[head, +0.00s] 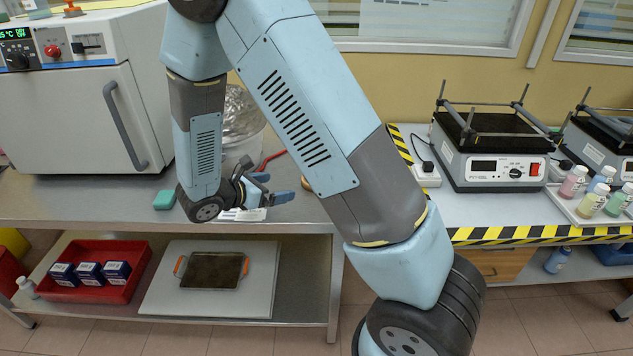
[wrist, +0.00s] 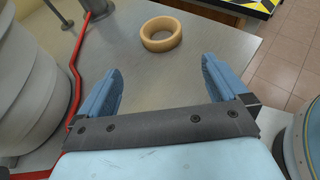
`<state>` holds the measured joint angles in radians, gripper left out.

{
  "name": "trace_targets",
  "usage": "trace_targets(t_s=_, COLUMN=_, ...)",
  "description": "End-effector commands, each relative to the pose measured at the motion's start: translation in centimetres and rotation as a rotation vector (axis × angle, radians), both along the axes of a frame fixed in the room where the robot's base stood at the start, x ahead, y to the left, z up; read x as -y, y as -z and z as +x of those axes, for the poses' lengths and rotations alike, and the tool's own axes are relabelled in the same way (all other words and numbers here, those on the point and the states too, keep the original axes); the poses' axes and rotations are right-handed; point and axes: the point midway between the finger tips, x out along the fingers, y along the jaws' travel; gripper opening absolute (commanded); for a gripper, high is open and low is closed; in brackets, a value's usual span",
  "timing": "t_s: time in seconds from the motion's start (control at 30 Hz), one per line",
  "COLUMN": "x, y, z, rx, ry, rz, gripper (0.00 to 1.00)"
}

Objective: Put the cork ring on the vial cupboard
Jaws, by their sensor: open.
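The tan cork ring (wrist: 160,45) lies flat on the grey metal bench in the wrist view, beyond my fingertips and roughly centred between them. In the head view it is mostly or wholly hidden behind my arm. My gripper (wrist: 163,66) is open and empty, with the ring apart from both fingers. It also shows in the head view (head: 276,187), low over the bench. No unit is plainly marked as the vial cupboard. A wooden cupboard (head: 495,265) is partly visible under the right bench, and I cannot tell whether it is the one named.
A white oven-like cabinet (head: 75,115) stands on the left bench. A red cable (wrist: 78,85) runs left of my gripper, beside a large grey ribbed body (wrist: 30,80). A green block (head: 164,200) lies near the bench edge. A shaker (head: 490,150) and several bottles stand on the right bench.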

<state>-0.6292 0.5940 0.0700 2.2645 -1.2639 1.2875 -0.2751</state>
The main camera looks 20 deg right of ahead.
Motion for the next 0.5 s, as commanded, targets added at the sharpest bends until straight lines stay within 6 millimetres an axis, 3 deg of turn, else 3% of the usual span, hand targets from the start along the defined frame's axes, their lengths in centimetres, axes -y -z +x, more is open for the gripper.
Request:
trace_targets(t_s=0.17, x=1.4, y=0.8, z=0.8, rx=-0.004, ry=-0.005, rz=-0.008, gripper=1.0)
trace_targets(t_s=0.5, x=6.0, y=2.9, z=3.1, rx=-0.004, ry=-0.004, rz=-0.007, gripper=1.0)
